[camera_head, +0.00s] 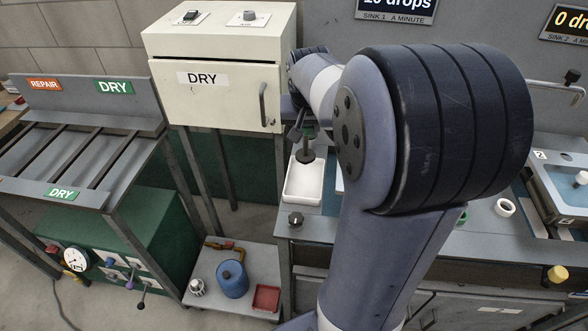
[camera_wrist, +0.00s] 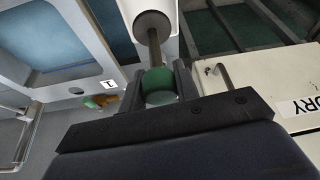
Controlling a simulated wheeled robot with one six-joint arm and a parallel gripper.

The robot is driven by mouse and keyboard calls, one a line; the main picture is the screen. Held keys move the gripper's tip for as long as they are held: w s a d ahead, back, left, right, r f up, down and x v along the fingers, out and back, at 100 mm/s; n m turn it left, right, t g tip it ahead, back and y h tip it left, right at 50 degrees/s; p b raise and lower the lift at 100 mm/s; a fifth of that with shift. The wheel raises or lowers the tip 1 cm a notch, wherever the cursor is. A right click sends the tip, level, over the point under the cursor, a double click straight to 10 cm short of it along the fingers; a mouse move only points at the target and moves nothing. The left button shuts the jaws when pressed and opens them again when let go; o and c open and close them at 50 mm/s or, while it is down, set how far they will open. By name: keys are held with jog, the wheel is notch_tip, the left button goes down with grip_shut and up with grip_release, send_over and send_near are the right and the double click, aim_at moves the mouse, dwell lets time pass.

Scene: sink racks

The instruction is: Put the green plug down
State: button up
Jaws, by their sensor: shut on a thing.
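My gripper (camera_head: 308,128) is out over the left end of the sink bench, beyond my arm. In the wrist view my gripper (camera_wrist: 161,88) is shut on the green plug (camera_wrist: 159,87), with one finger on each side of its green knob. The plug's stem and dark round disc (camera_wrist: 153,25) point away from the fingers. In the head view the green plug's dark disc (camera_head: 305,155) hangs below the fingers, over the far part of a white tray (camera_head: 303,188). I cannot tell whether the disc touches the tray.
A cream cabinet marked DRY (camera_head: 215,90) stands close behind and left of the gripper. A slatted DRY rack (camera_head: 60,155) is at left. A dark knob (camera_head: 295,220) is before the tray. A white ring (camera_head: 505,207) and sink 2 (camera_head: 565,190) are at right. My arm hides the middle bench.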

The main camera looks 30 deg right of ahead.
aim_at(306, 152)
notch_tip(306, 152, down, 8)
jog(key=shift+r, duration=0.1)
dwell(0.4)
jog(key=shift+d+f, duration=0.1)
jog(key=shift+f, duration=0.1)
jog(key=o, duration=1)
jog(key=shift+c, duration=0.2)
jog(key=shift+r, duration=0.25)
jog(key=v, duration=1.1)
jog(key=shift+s+r, duration=0.2)
jog(key=shift+r, duration=0.15)
